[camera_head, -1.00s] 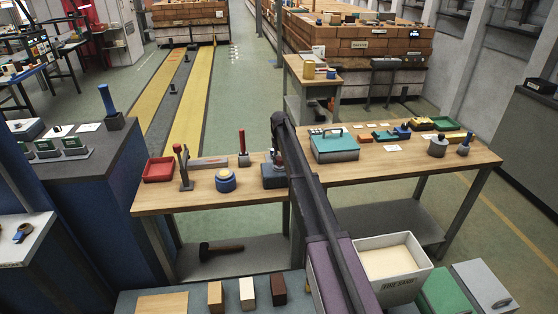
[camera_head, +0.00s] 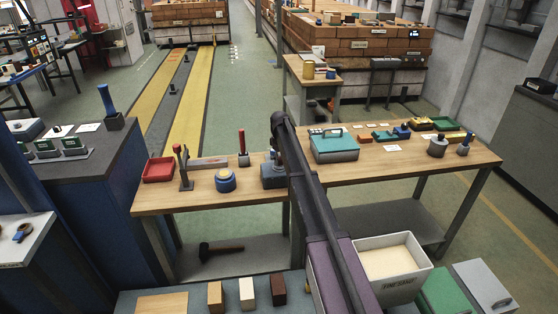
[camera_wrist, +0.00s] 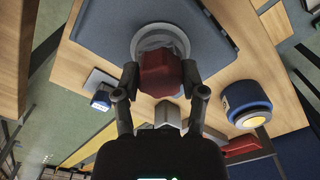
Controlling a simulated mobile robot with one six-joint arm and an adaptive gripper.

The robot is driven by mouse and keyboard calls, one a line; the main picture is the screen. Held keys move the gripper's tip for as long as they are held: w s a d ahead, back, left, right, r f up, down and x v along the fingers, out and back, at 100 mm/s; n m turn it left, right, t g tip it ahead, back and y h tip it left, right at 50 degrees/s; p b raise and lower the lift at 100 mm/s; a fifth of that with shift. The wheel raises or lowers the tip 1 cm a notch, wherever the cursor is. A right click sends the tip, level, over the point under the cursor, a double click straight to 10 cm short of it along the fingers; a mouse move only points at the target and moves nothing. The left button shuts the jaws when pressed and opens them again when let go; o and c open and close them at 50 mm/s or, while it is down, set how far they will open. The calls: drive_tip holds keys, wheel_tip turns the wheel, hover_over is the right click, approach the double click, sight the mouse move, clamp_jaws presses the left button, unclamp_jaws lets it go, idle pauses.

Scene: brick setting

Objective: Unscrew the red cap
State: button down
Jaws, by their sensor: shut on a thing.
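The red cap (camera_wrist: 160,74) shows in the middle of the wrist view, in front of a pale round collar (camera_wrist: 150,38) on a dark blue-grey flat body (camera_wrist: 100,25). My gripper (camera_wrist: 159,82) is shut on the cap, with one finger on each side of it. In the head view my own arm reaches over the wooden bench (camera_head: 400,170) and hides the cap and most of my gripper. A grey-blue block (camera_head: 272,178) shows partly beside the arm there.
A red tray (camera_head: 158,170) and upright tool (camera_head: 183,167) stand further left. A teal-lidded box (camera_head: 334,146) stands close on the right.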

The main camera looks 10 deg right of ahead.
sight(280, 158)
drive_tip(key=shift+n, duration=0.3)
drive_tip(key=n, duration=0.5)
drive_tip(key=shift+c, duration=0.4)
unclamp_jaws()
drive_tip(key=shift+o, duration=0.4)
drive_tip(key=shift+r+p, duration=3)
drive_tip(key=shift+p, duration=0.05)
